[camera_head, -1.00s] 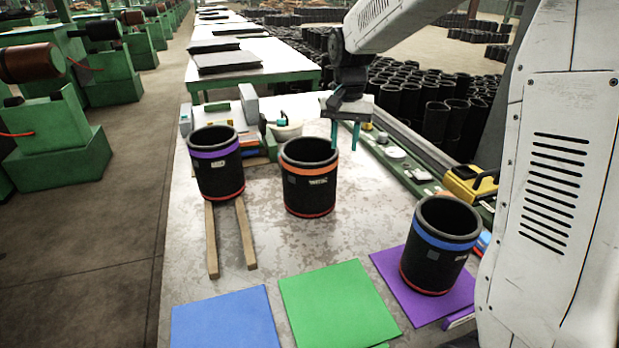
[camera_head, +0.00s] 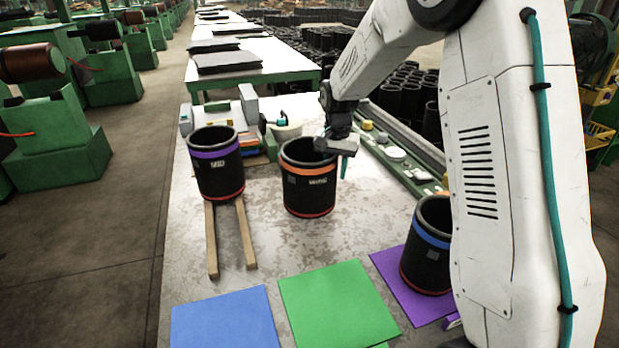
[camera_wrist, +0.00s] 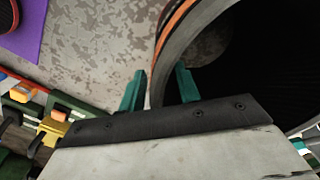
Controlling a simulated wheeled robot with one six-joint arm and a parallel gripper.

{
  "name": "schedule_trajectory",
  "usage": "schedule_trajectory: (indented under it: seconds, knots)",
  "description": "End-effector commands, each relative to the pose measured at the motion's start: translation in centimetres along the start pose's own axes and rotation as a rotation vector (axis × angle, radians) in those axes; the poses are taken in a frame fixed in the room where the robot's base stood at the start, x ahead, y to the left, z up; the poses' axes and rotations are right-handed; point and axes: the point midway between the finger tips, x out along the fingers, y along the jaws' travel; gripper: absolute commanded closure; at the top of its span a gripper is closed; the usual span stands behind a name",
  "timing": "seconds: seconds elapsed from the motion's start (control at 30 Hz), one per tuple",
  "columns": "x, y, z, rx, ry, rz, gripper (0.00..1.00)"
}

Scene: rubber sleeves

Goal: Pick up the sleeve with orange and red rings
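The black sleeve with an orange ring near the top and a red ring at the base (camera_head: 310,188) stands upright on the table. In the wrist view its rim and dark hollow (camera_wrist: 240,65) fill the upper right. My gripper (camera_wrist: 158,92) is over the sleeve's right-hand wall as the head view shows it. One teal finger is outside the wall and the other is on the inner side. The fingers are apart with the wall between them, and a gap shows. In the head view one finger (camera_head: 345,167) shows beside the rim; the other is hidden.
A purple-ringed sleeve (camera_head: 216,168) stands to the left on two wooden strips (camera_head: 246,235). A blue-ringed sleeve (camera_head: 426,262), partly behind my arm, stands on a purple mat (camera_head: 408,300). Blue (camera_head: 225,320) and green (camera_head: 338,305) mats lie bare in front.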

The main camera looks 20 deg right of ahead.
Motion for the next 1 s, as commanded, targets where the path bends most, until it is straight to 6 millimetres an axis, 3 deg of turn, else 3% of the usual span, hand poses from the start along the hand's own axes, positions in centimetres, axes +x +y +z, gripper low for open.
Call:
schedule_trajectory:
  seconds: [0.23,0.33,0.37,1.0]
  knots:
    - [0.15,0.00,0.00,0.000,0.000,0.000,0.70]
    - [0.14,0.01,0.01,0.000,0.000,0.000,0.98]
    - [0.13,0.01,0.01,0.000,0.000,0.000,1.00]
    - [0.10,-0.01,0.02,0.000,0.000,0.000,1.00]
